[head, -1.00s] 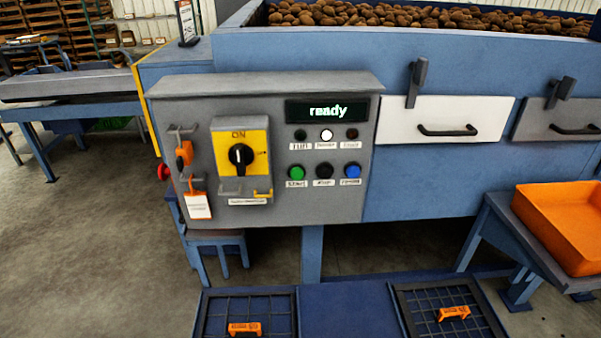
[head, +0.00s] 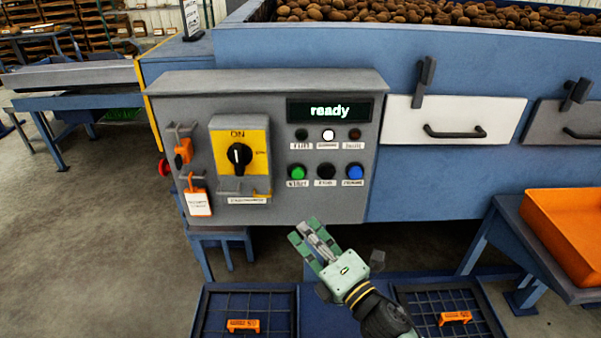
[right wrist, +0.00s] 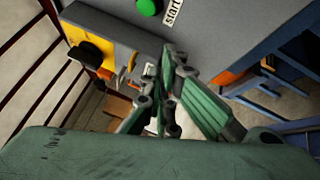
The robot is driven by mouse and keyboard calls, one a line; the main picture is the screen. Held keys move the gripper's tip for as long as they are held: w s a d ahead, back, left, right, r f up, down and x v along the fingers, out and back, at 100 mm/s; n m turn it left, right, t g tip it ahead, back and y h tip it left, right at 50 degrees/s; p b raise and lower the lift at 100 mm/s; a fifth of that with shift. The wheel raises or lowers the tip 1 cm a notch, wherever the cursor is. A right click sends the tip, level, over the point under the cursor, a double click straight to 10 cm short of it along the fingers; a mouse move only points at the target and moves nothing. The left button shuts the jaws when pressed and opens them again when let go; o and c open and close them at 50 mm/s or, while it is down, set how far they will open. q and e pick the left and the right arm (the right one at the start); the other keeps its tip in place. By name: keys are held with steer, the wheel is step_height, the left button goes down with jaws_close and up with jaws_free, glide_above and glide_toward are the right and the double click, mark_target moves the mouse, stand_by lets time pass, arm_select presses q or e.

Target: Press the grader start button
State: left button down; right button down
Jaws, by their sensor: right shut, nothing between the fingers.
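The green start button (head: 297,172) is on the grey control panel (head: 225,90), at the left of a row with a black and a blue button. The display (head: 330,111) above reads "ready". My right gripper (head: 304,232) is shut and empty, below and apart from the start button in the head view. In the right wrist view the green button (right wrist: 149,6) is at the top edge beside its "start" label, beyond the fingers (right wrist: 172,60). My left gripper is not in view.
A yellow switch plate (head: 240,160) with a black knob and an orange padlock (head: 184,150) are left of the buttons. A red button (head: 162,169) sticks out of the panel's left side. An orange tray (head: 575,240) stands at the right.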

mark_target(297, 174)
steer(key=a+r+n+y, duration=0.1)
steer(key=s+a+r+n+g+y, duration=0.1)
steer(key=r+n, duration=0.1)
steer(key=a+r+n+y, duration=0.1)
steer(key=r+n, duration=0.1)
steer(key=shift+s, duration=0.35)
steer(key=w+b, duration=0.2)
steer(key=w, duration=0.7)
steer(key=shift+f, duration=0.1)
steer(key=shift+w, duration=0.1)
stand_by(1.1)
steer(key=shift+w, duration=0.25)
